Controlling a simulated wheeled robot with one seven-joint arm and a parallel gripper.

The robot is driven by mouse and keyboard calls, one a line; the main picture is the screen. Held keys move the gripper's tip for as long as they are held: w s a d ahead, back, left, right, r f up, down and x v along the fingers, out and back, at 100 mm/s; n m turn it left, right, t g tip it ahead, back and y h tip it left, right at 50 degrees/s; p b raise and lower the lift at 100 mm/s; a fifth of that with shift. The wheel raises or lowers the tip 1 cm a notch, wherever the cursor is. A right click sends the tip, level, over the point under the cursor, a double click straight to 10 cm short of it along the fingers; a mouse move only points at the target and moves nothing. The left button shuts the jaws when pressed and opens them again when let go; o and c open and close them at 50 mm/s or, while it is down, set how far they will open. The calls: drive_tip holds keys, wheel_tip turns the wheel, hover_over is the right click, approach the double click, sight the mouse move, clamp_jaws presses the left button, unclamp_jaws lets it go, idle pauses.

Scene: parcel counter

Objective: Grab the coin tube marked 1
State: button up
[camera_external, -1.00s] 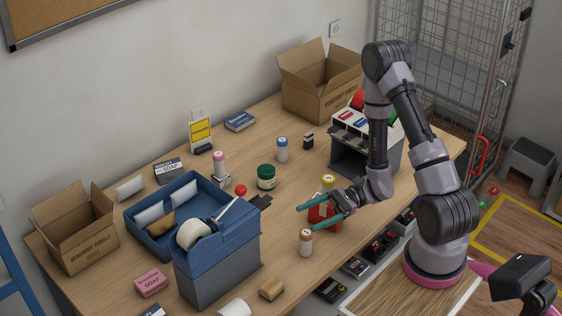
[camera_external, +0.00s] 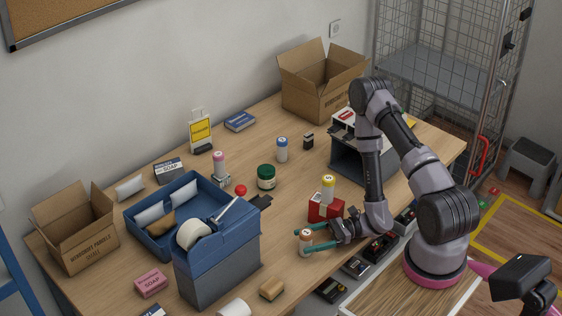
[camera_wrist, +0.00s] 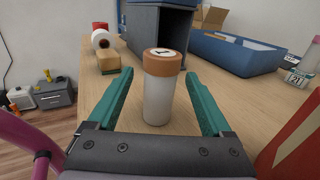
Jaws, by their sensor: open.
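The coin tube marked 1 (camera_wrist: 159,88) stands upright on the counter. It has an orange-brown cap with a white label reading 1, and a whitish body. In the external view the tube (camera_external: 306,243) is near the counter's front edge. My gripper (camera_wrist: 160,88) is open, with one teal finger on each side of the tube. In the wrist view a gap shows between the tube and each finger. In the external view my gripper (camera_external: 305,241) is low at the tube, and one finger partly covers it.
A red block (camera_external: 322,208) with a yellow-capped tube (camera_external: 328,187) stands just behind my gripper. A tan block (camera_external: 272,289) lies in front left of the tube. Blue-capped (camera_external: 282,152) and pink-capped (camera_external: 219,165) tubes are farther back.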

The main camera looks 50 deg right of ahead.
drive_tip(key=shift+x, duration=1.95)
clamp_jaws()
drive_tip(key=shift+r, duration=0.15)
